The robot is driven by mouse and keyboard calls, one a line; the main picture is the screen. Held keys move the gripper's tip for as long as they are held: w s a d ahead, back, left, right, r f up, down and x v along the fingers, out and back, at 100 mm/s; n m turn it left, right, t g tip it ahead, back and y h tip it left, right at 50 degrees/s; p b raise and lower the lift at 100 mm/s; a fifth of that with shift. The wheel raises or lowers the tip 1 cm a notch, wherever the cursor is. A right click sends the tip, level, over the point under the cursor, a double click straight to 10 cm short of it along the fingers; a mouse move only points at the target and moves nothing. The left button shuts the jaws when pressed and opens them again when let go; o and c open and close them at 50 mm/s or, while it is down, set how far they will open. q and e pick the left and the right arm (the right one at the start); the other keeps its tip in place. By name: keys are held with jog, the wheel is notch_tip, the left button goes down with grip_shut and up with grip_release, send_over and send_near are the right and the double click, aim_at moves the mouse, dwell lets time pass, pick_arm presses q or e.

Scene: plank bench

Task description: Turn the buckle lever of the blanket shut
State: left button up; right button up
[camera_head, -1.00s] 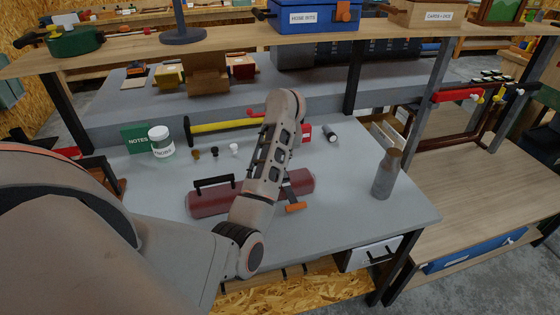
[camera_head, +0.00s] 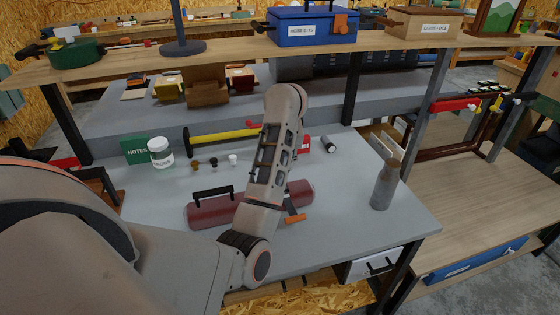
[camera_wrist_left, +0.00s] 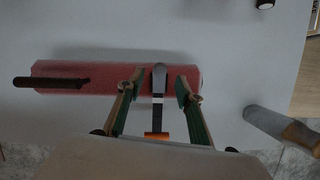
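The blanket (camera_head: 214,211) is a dark red roll lying across the grey bench top, with a black carry handle (camera_head: 212,191) on its left part. It also shows in the left wrist view (camera_wrist_left: 110,80). A dark strap with the buckle lever (camera_wrist_left: 158,85) crosses its right part. The lever's orange tip (camera_head: 295,218) sticks out past the roll's near side and also shows in the wrist view (camera_wrist_left: 156,134). My left gripper (camera_wrist_left: 160,80) is open over the roll, one finger each side of the lever, with gaps visible. My arm hides this gripper in the head view. My right gripper is not in view.
A grey bottle (camera_head: 382,188) stands right of the roll. Behind it are a white jar (camera_head: 160,154), a green notes box (camera_head: 135,151), small knobs (camera_head: 213,162) and a yellow-handled tool (camera_head: 222,134). The bench front left of the bottle is clear.

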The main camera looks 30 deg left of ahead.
pick_arm(q)
jog(key=shift+v, duration=1.05)
jog(key=shift+s+f, duration=0.1)
